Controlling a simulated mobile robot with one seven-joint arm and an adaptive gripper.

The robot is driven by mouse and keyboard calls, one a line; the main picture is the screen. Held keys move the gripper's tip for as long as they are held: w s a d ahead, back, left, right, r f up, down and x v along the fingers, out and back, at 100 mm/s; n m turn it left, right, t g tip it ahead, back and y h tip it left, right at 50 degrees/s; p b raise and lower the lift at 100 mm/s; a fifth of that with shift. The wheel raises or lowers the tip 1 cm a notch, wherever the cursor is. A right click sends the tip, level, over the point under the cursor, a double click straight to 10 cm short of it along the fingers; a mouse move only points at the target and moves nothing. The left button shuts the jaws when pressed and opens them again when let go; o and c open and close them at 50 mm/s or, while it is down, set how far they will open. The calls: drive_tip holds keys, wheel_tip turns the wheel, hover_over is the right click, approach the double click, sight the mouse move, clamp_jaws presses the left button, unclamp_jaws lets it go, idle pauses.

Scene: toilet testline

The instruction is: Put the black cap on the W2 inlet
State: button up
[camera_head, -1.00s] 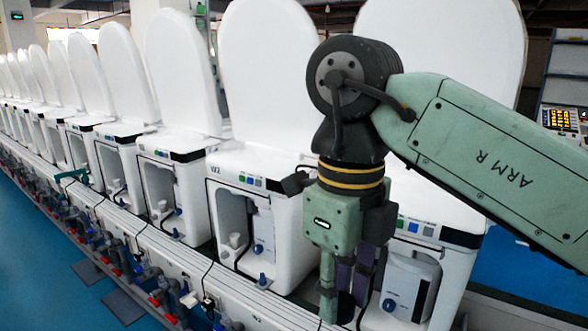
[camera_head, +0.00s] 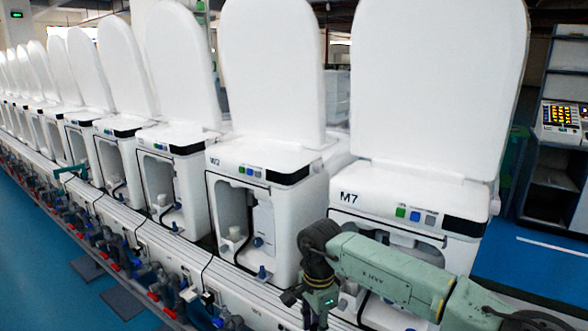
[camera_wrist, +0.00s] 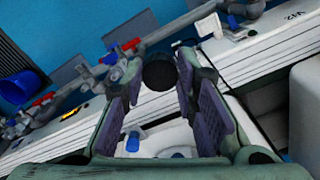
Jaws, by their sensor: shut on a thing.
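My gripper (camera_wrist: 160,68) is shut on the black cap (camera_wrist: 159,74), a round dark disc between its fingertips in the wrist view. In the head view my gripper (camera_head: 316,314) is low, right of the W2 toilet (camera_head: 225,177) and in front of the M7 toilet (camera_head: 378,196); its fingers run to the bottom edge and the cap cannot be made out. The W2 toilet has an open front bay with a blue fitting (camera_head: 262,272) at its base. I cannot tell which part is the W2 inlet. A W2 label (camera_wrist: 295,15) shows upside down on the rail in the wrist view.
Toilets with raised white lids stand in a row to the left. Along the white rail run grey pipes (camera_wrist: 118,72) with red and blue valves. A blue bucket-like thing (camera_wrist: 20,87) is at the wrist view's left. Blue floor is open in front. A shelf (camera_head: 555,165) stands right.

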drive_tip(key=s+a+f+n, duration=0.2)
drive_tip(key=f+n, duration=0.2)
drive_tip(key=f, duration=0.7)
drive_tip(key=s+a+f+n+b, duration=0.1)
drive_tip(key=s+f+n, duration=0.25)
drive_tip(key=f, duration=0.75)
drive_tip(key=s+a+f+n, duration=0.15)
drive_tip(key=f+n, duration=0.35)
drive_tip(key=f, duration=0.7)
drive_tip(key=shift+w+a+r, duration=0.1)
drive_tip(key=shift+r, duration=1.4)
drive_tip(key=shift+w+a+r, duration=0.1)
drive_tip(key=shift+r, duration=1.35)
